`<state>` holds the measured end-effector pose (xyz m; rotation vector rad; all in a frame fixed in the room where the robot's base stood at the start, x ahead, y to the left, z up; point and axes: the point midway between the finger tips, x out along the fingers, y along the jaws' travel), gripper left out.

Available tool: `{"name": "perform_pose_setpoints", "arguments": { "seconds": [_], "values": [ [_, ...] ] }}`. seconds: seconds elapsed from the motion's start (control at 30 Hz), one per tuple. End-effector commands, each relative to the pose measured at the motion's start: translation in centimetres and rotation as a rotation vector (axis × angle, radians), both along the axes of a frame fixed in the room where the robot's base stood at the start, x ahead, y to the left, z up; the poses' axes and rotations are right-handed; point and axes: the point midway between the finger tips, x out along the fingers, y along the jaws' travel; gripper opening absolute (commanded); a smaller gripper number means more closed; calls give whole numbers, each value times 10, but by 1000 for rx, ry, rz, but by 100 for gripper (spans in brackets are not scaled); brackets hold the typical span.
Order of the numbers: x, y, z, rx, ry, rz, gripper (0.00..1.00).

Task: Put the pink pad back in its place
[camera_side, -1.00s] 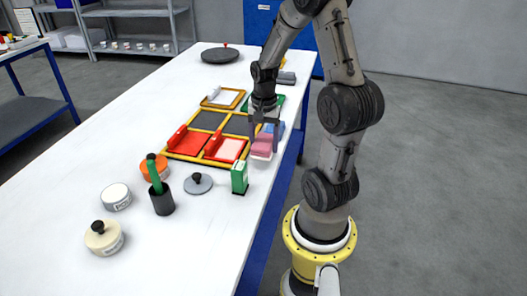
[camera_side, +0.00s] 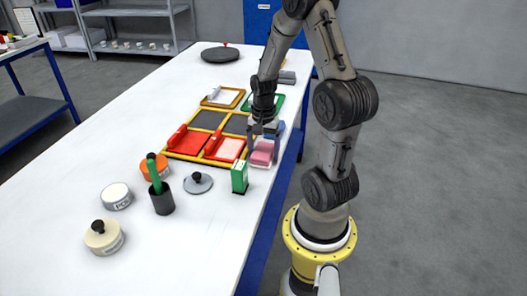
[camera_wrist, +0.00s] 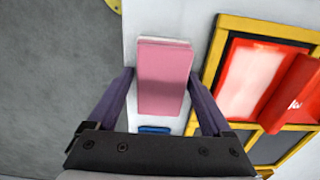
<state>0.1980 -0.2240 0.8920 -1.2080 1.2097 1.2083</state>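The pink pad (camera_side: 262,155) is a rectangular block with a paler end face, near the right edge of the white table. In the wrist view the pad (camera_wrist: 163,80) lies between the fingers. My gripper (camera_side: 262,143) points down over the pad. In the wrist view my gripper (camera_wrist: 161,75) has its fingers apart, one on each side of the pad; the left finger shows a narrow gap, and I cannot tell whether the right one touches. The yellow-framed tray (camera_side: 182,158) is left of the pad, with red, pale and dark compartments.
A blue block (camera_side: 274,129) is just behind the pad. A green box (camera_side: 239,178) stands in front. A grey lid (camera_side: 198,183), a dark cup (camera_side: 162,201) and round containers (camera_side: 104,238) are toward the front left. The table's left side is clear.

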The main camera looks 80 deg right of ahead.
Motion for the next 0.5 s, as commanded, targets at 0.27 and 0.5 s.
{"name": "perform_pose_setpoints", "arguments": {
  "seconds": [0.27, 0.5],
  "values": [
    [1, -1, 11, -2, -2, 0, 84],
    [1, -1, 58, -6, -5, 0, 84]
  ]
}}
